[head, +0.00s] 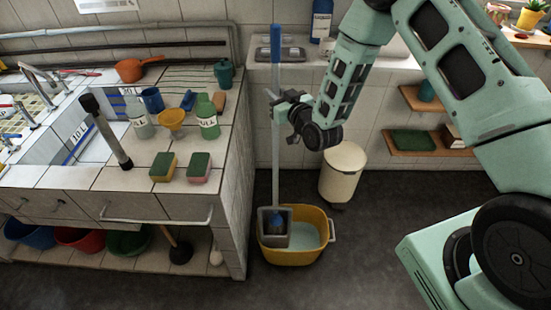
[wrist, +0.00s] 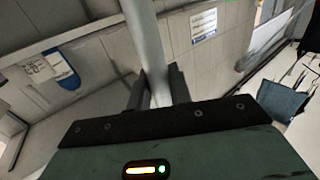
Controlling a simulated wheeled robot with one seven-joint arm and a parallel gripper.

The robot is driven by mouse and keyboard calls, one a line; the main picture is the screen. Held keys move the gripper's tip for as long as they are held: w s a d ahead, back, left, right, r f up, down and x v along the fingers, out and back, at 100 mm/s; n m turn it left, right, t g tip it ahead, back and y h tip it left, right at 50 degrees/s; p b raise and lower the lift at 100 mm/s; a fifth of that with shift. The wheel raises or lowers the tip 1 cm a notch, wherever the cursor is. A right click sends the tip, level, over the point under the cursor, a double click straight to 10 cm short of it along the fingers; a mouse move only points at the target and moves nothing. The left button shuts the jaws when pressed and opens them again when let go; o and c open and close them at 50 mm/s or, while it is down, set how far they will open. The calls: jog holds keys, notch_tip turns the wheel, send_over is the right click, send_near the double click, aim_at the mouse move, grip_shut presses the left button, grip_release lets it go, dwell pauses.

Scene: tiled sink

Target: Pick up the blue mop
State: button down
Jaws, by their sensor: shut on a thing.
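The blue mop (head: 276,150) stands nearly upright in the head view, with a blue grip at the top of a long grey pole. Its lower end is in the grey wringer of a yellow bucket (head: 312,255), where a bit of blue shows; the rest of its head is hidden. My gripper (head: 275,103) is shut on the upper part of the pole, below the blue grip. In the wrist view the pale pole (wrist: 146,45) runs down between the two dark fingers (wrist: 160,88).
A tiled sink counter (head: 120,180) with bottles, sponges and a funnel stands left of the bucket. A cream bin (head: 342,172) is behind the bucket to the right. Wooden wall shelves (head: 432,152) are at the right. The dark floor in front is clear.

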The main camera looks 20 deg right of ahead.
aim_at(278, 30)
jog(key=shift+r, duration=0.15)
notch_tip(278, 30, up, 18)
jog(key=b, duration=0.4)
dwell(0.4)
dwell(0.6)
